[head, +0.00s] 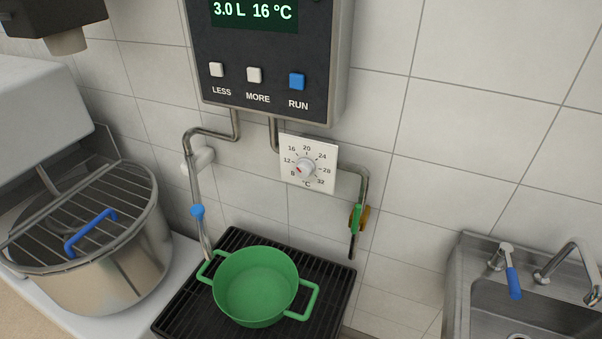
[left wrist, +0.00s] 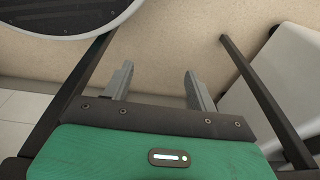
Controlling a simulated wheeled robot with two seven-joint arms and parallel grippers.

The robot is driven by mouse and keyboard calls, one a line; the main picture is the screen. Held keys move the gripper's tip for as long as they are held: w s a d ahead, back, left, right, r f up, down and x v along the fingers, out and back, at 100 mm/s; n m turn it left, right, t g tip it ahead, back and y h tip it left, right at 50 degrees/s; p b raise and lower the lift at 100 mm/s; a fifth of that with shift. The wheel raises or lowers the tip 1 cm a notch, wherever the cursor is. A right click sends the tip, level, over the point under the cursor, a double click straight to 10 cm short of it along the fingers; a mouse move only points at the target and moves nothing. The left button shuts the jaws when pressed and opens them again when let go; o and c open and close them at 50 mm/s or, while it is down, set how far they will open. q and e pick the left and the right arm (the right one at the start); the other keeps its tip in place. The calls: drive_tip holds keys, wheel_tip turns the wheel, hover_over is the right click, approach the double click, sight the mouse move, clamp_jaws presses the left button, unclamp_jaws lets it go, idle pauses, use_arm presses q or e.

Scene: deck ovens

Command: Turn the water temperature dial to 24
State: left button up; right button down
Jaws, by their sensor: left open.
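The water temperature dial (head: 305,168) is a round white knob on a white square plate on the tiled wall. Numbers from 8 to 32 ring it, with 24 at its upper right. A small red mark on the knob points left and down, toward the 8 to 12 side; its exact reading is too small to tell. The display (head: 254,12) above reads 3.0 L and 16 °C. My left gripper (left wrist: 158,74) is open and empty in the left wrist view, with no dial there. Neither gripper shows in the head view.
A control box (head: 262,55) with LESS, MORE and RUN buttons hangs above the dial. A green pot (head: 256,286) stands on a black grate below. Pipes flank the dial. A mixer bowl (head: 110,265) is left, a sink (head: 530,300) right.

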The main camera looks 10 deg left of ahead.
sight(301, 173)
use_arm(q)
drive_tip(key=w+r+t+p, duration=0.1)
drive_tip(key=w+r, duration=0.2)
drive_tip(key=r, duration=0.9)
drive_tip(key=w+r+t+p, duration=0.1)
drive_tip(key=w+r, duration=0.2)
drive_tip(key=r, duration=0.9)
drive_tip(key=w+r+t+p, duration=0.1)
drive_tip(key=w+r, duration=0.2)
drive_tip(key=r, duration=1)
drive_tip(key=w+d+r+n+t+h, duration=0.1)
drive_tip(key=w+d+r+t+h, duration=0.15)
drive_tip(key=w+r+t, duration=0.65)
drive_tip(key=w+d+r+t+h, duration=0.2)
drive_tip(key=w+d+r+t, duration=0.1)
drive_tip(key=w+r, duration=1.1)
drive_tip(key=p+x, duration=0.1)
drive_tip(key=x, duration=0.3)
drive_tip(key=p+x, duration=0.1)
drive_tip(key=x, duration=0.3)
drive_tip(key=f+p+x, duration=0.1)
drive_tip(key=x, duration=0.3)
drive_tip(key=shift+a, duration=0.1)
drive_tip(key=shift+w+d+p, duration=0.2)
drive_tip(key=shift+w+p, duration=0.1)
drive_tip(key=shift+w, duration=0.35)
drive_tip(key=c, duration=1)
